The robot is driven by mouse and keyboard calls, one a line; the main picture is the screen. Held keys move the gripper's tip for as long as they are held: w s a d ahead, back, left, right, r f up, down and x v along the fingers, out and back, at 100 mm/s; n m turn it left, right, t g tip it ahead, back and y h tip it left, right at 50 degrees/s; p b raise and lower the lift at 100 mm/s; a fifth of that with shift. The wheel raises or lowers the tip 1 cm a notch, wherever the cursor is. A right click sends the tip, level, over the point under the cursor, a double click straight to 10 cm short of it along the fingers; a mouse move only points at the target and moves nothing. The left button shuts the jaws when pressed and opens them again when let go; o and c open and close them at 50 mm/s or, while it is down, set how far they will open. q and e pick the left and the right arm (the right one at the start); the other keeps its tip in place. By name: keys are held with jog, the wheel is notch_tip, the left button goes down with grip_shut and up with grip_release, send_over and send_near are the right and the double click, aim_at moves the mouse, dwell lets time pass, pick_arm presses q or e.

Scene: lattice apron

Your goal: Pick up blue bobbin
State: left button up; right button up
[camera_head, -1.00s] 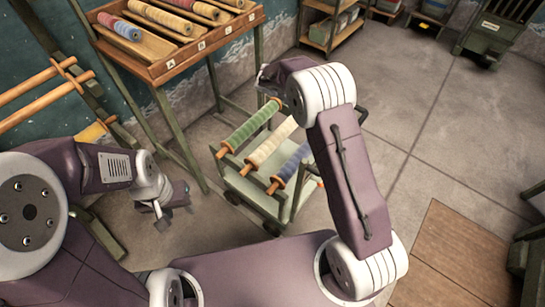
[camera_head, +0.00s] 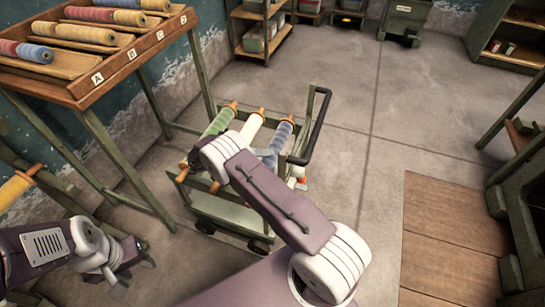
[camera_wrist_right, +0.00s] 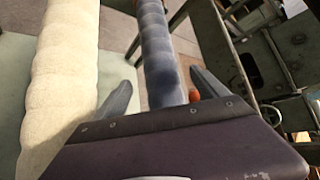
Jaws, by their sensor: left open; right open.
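The blue bobbin (camera_head: 280,135) lies slanted on the green cart (camera_head: 225,208), right of a cream bobbin (camera_head: 250,130) and a green bobbin (camera_head: 220,121). In the right wrist view the blue bobbin (camera_wrist_right: 157,45) runs between the two open fingers of my right gripper (camera_wrist_right: 163,92), with gaps beside it; whether either finger touches it cannot be told. The cream bobbin (camera_wrist_right: 62,75) is just left of the left finger. In the head view my right wrist hides most of that gripper and the bobbins' near parts. My left gripper (camera_head: 131,272) is open and empty, low at the left.
A wooden rack (camera_head: 130,58) with red, blue and yellow rolls stands at the left. The cart's dark push handle (camera_head: 317,128) rises just right of the blue bobbin. Shelves line the back, and a green bench stands at the right. The floor (camera_head: 370,110) right of the cart is clear.

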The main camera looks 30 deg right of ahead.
jog(key=b+x, duration=0.2)
jog(key=x, duration=0.4)
jog(key=shift+f, duration=0.1)
grip_shut()
